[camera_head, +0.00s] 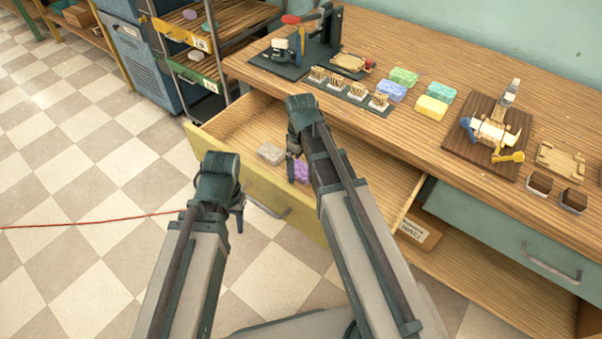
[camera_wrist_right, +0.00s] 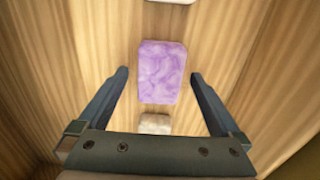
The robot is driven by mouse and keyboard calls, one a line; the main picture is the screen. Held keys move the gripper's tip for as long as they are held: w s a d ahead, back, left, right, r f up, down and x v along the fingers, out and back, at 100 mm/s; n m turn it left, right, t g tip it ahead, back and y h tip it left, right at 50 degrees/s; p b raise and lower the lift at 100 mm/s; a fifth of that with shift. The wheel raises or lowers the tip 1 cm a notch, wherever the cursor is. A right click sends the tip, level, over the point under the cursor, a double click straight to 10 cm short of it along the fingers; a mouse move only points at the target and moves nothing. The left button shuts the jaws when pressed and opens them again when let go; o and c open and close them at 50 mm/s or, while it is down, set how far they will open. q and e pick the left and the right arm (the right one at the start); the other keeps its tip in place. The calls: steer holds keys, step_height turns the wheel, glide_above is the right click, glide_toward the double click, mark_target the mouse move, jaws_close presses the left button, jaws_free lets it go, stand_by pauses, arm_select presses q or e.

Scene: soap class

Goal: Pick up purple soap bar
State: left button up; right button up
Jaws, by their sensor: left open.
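The purple soap bar (camera_head: 301,172) lies in the open drawer (camera_head: 232,165), partly hidden by my right arm in the head view. In the right wrist view the purple marbled bar (camera_wrist_right: 162,72) lies on the wooden drawer floor, ahead of and between the finger lines. My right gripper (camera_head: 292,168) points down over the drawer. Its fingers (camera_wrist_right: 160,82) are spread wide and nothing is held. My left gripper (camera_head: 239,214) is open, outside the drawer in front of its yellow face, and holds nothing visible.
A pale soap bar (camera_head: 270,153) lies left of the purple one in the drawer. A beige block (camera_wrist_right: 154,124) shows near the right gripper's base. The tabletop above holds blue (camera_head: 392,91), green (camera_head: 403,76) and yellow (camera_head: 431,107) soaps. The drawer's right part is bare.

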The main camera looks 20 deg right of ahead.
mark_target(301, 169)
steer(key=c, duration=1.4)
steer(key=shift+r, duration=0.15)
steer(key=shift+c, duration=0.2)
step_height(301, 169, up, 10)
steer(key=p, duration=1)
